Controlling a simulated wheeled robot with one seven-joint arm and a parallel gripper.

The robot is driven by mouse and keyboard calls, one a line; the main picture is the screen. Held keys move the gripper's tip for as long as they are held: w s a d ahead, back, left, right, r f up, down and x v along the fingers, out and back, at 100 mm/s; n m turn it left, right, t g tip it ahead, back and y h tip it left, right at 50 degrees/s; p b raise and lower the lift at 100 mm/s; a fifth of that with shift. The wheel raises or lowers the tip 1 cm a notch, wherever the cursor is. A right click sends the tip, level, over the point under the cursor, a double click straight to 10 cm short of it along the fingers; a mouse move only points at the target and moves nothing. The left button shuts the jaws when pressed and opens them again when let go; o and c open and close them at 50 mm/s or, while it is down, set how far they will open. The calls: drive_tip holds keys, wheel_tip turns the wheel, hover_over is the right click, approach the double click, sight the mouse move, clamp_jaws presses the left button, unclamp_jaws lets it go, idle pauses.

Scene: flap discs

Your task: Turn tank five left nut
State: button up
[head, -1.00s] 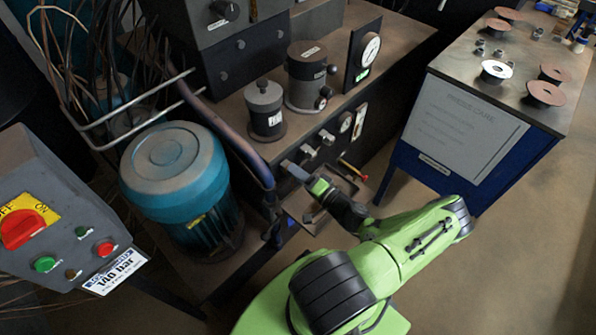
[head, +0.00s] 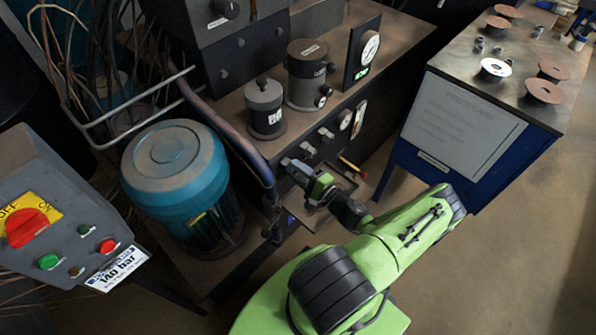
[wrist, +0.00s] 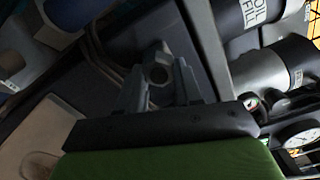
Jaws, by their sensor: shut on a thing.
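My gripper (head: 299,176) reaches to the front face of the dark bench unit (head: 345,90), below and left of two front fittings (head: 317,142). In the wrist view its two grey fingers (wrist: 160,84) stand either side of a round-holed grey nut (wrist: 157,73), shut on it. The nut is hidden by the gripper in the head view. Two dark cylinders stand on the bench: a small one (head: 265,106) with a white label and a larger one (head: 306,78). I cannot read a tank number on either.
A teal motor-like drum (head: 175,175) stands left of the gripper, with a curved pipe (head: 245,155) between. A red-tipped lever (head: 350,165) is close on the right. A control box (head: 60,230) is at left. A blue-legged table (head: 470,60) with discs stands at right.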

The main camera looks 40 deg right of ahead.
idle(0.5)
drive_tip(key=o, duration=1)
drive_tip(key=shift+o, duration=0.2)
drive_tip(key=shift+s, duration=0.1)
drive_tip(key=s+p, duration=0.2)
drive_tip(key=s, duration=1.3)
drive_tip(key=shift+s+d, duration=0.2)
drive_tip(key=shift+s, duration=0.1)
